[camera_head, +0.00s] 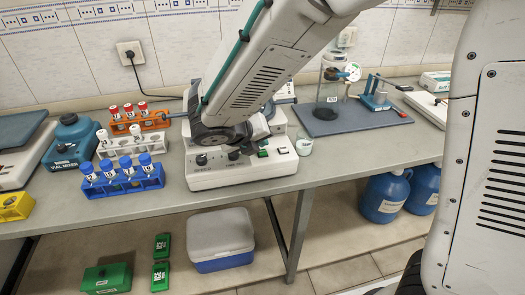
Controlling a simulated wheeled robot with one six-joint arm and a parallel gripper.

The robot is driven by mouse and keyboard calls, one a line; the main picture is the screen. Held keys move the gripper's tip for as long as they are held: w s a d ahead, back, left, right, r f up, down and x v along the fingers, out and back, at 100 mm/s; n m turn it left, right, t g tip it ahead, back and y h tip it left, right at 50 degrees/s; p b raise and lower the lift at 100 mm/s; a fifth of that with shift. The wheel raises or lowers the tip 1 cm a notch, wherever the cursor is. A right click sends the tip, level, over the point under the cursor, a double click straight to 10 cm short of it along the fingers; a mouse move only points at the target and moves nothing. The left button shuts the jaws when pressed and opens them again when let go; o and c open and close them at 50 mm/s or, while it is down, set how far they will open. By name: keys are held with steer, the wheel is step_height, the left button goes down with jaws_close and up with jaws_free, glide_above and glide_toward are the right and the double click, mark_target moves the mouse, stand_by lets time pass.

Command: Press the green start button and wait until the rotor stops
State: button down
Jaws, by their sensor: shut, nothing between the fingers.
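The white bench machine (240,178) stands on the grey bench in the middle of the head view. Its sloped front panel carries dark knobs (202,160) on the left and the green start button (262,153) on the right. My arm comes down from the upper right across the machine. My gripper (248,149) is low over the front panel, just left of the green button, and is shut and empty. I cannot tell whether it touches the panel. The rotor and most of the machine's top are hidden behind my arm, so I cannot see whether the rotor turns.
Left of the machine stand orange, white and blue tube racks (130,184) with capped tubes. A small white cup (304,145) stands close to its right side. A grey mat (350,119) with a glass vessel (330,85) lies further right. The bench's front strip is clear.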

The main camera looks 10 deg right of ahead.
steer(key=shift+f, duration=0.1)
stand_by(0.7)
steer(key=shift+f, duration=0.35)
